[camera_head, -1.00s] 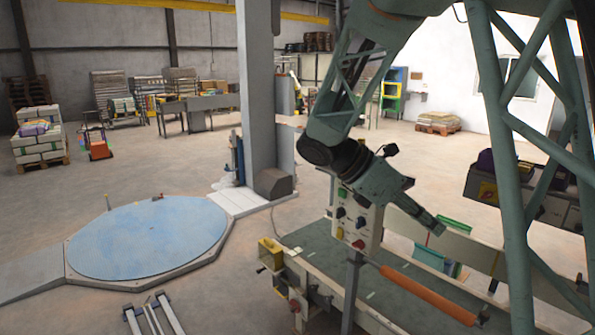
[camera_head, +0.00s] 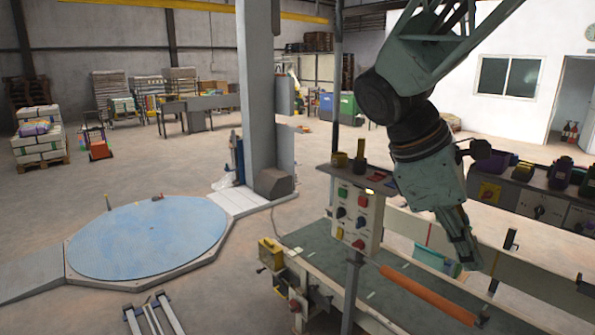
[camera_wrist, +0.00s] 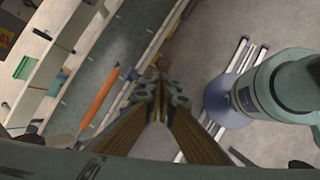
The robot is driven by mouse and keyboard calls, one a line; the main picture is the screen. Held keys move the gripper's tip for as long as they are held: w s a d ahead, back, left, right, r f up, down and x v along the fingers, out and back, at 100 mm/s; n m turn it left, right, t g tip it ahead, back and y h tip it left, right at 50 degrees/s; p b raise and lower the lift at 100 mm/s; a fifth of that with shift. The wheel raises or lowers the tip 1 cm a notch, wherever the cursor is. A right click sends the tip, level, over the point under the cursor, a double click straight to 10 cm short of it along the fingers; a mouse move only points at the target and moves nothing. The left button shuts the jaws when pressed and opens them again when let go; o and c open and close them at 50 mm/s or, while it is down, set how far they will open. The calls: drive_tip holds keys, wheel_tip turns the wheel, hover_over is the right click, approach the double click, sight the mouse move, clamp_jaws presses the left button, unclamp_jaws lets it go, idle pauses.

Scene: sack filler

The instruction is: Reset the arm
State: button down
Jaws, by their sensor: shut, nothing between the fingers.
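My arm comes in from the upper right of the head view. My gripper (camera_head: 468,262) points down over the far side of the conveyor bench, right of the control box. It is shut and empty. In the wrist view my gripper (camera_wrist: 160,78) shows with its fingers together, and the bench and floor lie below it. I cannot tell its exact height above the bench.
The control box (camera_head: 356,217) with coloured buttons stands close to the left of my gripper. A counter with machines (camera_head: 530,200) is behind. A blue turntable (camera_head: 148,238) lies on open floor at left.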

drive_tip(key=s+a+m+t+y, duration=0.2)
drive_tip(key=s+a+m, duration=0.3)
drive_tip(key=s, duration=0.4)
drive_tip(key=s+a+m+t+y, duration=0.2)
drive_tip(key=s+a+m+y, duration=0.2)
drive_tip(key=s+m, duration=0.3)
drive_tip(key=shift+s+a+r, duration=0.35)
drive_tip(key=shift+s+r, duration=0.1)
drive_tip(key=shift+s, duration=1.3)
